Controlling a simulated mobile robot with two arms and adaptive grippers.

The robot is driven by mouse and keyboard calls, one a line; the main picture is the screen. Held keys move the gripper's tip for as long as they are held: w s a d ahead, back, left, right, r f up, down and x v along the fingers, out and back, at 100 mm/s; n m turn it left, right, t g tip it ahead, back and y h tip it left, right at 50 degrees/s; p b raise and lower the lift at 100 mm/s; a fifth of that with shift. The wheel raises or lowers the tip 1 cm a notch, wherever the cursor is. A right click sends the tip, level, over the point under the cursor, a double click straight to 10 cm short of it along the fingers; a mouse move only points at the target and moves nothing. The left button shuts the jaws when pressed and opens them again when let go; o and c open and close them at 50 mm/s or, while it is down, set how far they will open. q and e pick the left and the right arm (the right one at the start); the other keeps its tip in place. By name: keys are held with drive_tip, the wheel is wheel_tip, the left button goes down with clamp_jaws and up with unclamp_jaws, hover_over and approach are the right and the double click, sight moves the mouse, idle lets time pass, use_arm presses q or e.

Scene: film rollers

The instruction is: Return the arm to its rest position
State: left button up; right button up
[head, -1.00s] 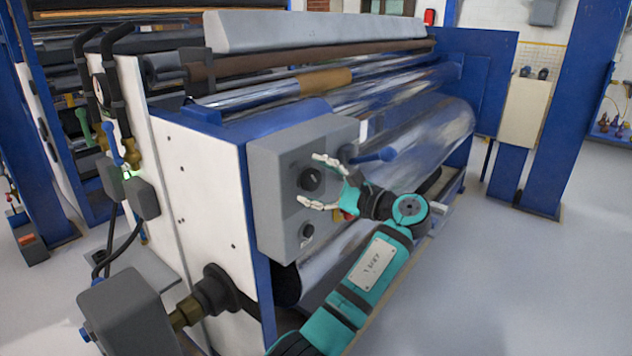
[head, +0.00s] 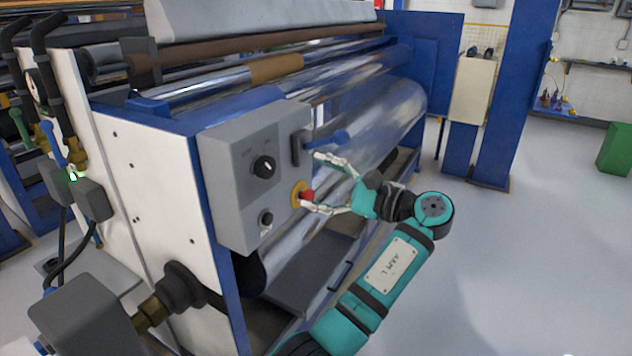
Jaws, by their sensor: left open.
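My left arm, teal and black with a label plate, reaches up from the bottom of the head view. Its gripper (head: 312,183) is open, its two pale fingers spread and pointing left towards the grey control box (head: 228,190). The lower finger lies over or close to the red button (head: 306,195) with its yellow surround; I cannot tell whether it touches. My right gripper is not in view.
The film machine's white side panel (head: 150,185) and a large shiny film roll (head: 385,125) stand close to the arm. The box carries a black rotary knob (head: 264,167) and a smaller knob (head: 265,218). Open grey floor (head: 530,250) lies to the right.

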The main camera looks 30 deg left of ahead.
use_arm(q)
drive_tip(key=w+a+f+m+t+h, duration=0.1)
drive_tip(key=w+f+m+t+h, duration=0.15)
drive_tip(key=f, duration=1.05)
drive_tip(key=w+f+m+t+h, duration=0.2)
drive_tip(key=f+m+h, duration=0.1)
drive_tip(key=f, duration=1.1)
drive_tip(key=s+d+f+h, duration=0.15)
drive_tip(key=s+f, duration=0.35)
drive_tip(key=f, duration=0.7)
drive_tip(key=s+f+h, duration=0.3)
drive_tip(key=s+f, duration=0.1)
drive_tip(key=f, duration=0.7)
drive_tip(key=s+d+f+n+g+h, duration=0.1)
drive_tip(key=s+f+n+g+h, duration=0.15)
drive_tip(key=s+f, duration=1.1)
drive_tip(key=s+d+f+n+g+h, duration=0.2)
drive_tip(key=s+f+n+h, duration=0.2)
drive_tip(key=s+f, duration=0.95)
drive_tip(key=s+a+n+h, duration=0.1)
drive_tip(key=s+n, duration=0.4)
drive_tip(key=s, duration=1.5)
drive_tip(key=shift+a+r+n+g, duration=0.2)
drive_tip(key=shift+r+n+g, duration=0.1)
drive_tip(key=shift+n, duration=0.1)
